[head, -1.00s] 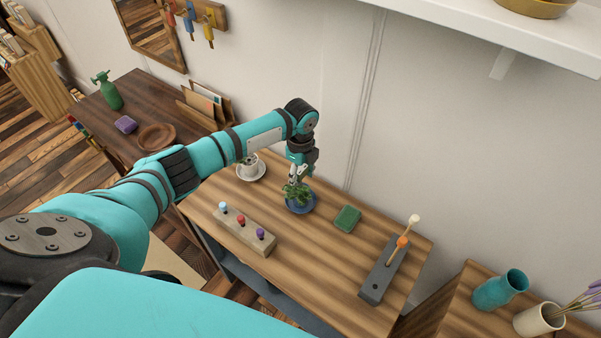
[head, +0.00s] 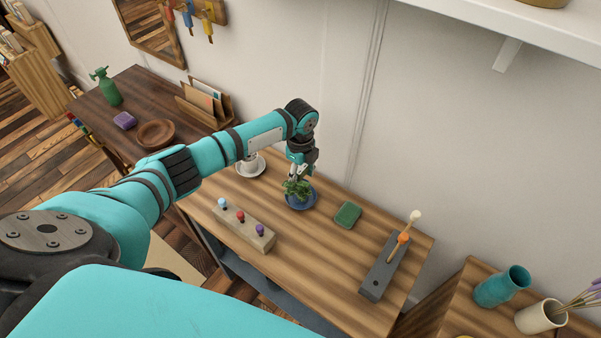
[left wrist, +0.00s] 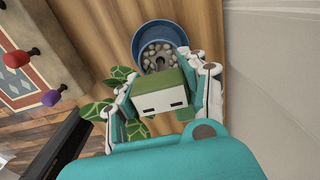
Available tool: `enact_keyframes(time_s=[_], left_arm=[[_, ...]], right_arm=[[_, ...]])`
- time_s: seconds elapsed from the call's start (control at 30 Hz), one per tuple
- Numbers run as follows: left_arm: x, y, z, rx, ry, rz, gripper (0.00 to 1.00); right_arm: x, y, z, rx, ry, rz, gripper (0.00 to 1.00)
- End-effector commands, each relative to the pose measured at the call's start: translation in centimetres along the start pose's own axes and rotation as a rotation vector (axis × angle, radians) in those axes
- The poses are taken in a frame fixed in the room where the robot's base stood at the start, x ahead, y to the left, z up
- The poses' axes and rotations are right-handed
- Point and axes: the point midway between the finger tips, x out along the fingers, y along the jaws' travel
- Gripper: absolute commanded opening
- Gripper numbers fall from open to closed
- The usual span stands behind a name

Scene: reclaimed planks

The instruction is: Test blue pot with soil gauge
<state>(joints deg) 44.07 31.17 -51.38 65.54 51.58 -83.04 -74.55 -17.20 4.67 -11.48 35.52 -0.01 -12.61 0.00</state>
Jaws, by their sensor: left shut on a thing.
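The blue pot (head: 300,203) stands on the wooden table with a green leafy plant (head: 296,187) in it. In the left wrist view the blue pot (left wrist: 140,39) shows a round rim and pebbles inside, with leaves at the lower left. My left gripper (head: 293,177) is directly over the plant, pointing down. It is shut on a block-shaped green and white gauge (left wrist: 160,98), whose pale face has two dark slots. The gauge's lower end is hidden, so I cannot tell how it meets the soil. My right gripper is not in view.
A wooden block (head: 243,227) with light blue, red and purple knobs stands left of the pot. A white cup on a saucer (head: 252,170) is behind. Bare table lies in front.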

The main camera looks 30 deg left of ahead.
Motion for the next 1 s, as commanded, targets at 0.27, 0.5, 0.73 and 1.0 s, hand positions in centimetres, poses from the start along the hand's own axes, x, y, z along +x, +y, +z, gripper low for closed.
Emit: enact_keyframes(time_s=[0.27, 0.5, 0.73, 1.0], left_arm=[[-1.7, 0.0, 0.0, 0.000, 0.000, -0.001, 0.06], [-2.9, 0.0, 0.0, 0.000, 0.000, -0.001, 0.06], [-4.0, 0.0, 0.0, 0.000, 0.000, -0.001, 0.06], [-5.4, 0.0, 0.0, 0.000, 0.000, -0.001, 0.06]], right_arm=[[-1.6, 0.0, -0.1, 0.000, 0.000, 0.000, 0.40], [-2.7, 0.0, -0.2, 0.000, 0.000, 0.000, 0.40], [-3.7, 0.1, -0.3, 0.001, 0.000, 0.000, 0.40], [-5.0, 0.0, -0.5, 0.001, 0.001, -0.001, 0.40]])
